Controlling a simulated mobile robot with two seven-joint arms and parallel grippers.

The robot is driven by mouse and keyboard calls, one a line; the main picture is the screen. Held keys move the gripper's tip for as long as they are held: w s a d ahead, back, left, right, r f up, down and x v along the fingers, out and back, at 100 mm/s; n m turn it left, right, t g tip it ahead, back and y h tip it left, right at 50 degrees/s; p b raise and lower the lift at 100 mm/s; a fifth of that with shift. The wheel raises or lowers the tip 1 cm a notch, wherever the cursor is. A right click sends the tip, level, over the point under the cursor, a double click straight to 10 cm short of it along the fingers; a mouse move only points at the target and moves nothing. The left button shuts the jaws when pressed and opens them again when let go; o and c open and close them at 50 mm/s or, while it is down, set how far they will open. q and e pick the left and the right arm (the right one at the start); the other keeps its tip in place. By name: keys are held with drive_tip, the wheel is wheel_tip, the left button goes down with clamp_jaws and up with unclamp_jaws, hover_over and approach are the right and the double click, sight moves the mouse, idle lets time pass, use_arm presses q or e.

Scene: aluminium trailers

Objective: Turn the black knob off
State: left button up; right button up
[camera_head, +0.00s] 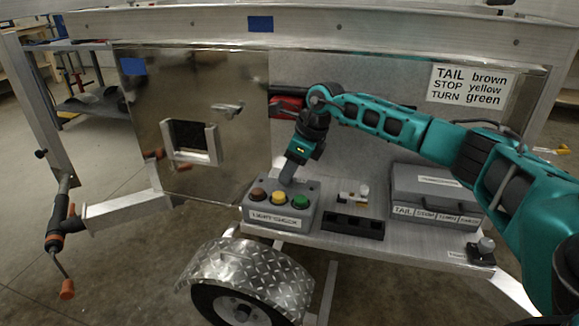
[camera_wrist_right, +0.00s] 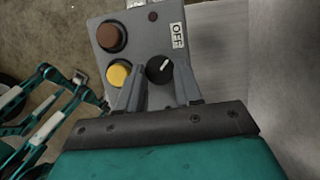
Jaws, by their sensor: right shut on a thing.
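The grey control box (camera_head: 302,214) sits on the trailer's front ledge, with brown, yellow and green buttons and a "LIGHT CHECK" style label. In the right wrist view, the black knob (camera_wrist_right: 159,70) is on the box's top, beside the yellow button. A white line on the knob slants up and right, toward the "OFF" label (camera_wrist_right: 178,35). My right gripper (camera_head: 288,180) reaches down onto the back of the box. In the wrist view its fingers (camera_wrist_right: 160,78) are on both sides of the knob, shut on it. The knob is hidden in the head view. My left gripper does not show.
A black block (camera_head: 353,226) and a small white-and-yellow part (camera_head: 354,192) are right of the box. A grey case (camera_head: 436,190) stands farther right, with a small joystick-like device (camera_head: 481,250) in front. A diamond-plate fender (camera_head: 247,272) is below left.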

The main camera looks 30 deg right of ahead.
idle(0.4)
drive_tip(key=o, duration=1)
drive_tip(key=shift+o, duration=0.2)
drive_tip(key=p+v, duration=0.2)
drive_tip(key=v, duration=1.1)
drive_tip(key=shift+f, duration=0.1)
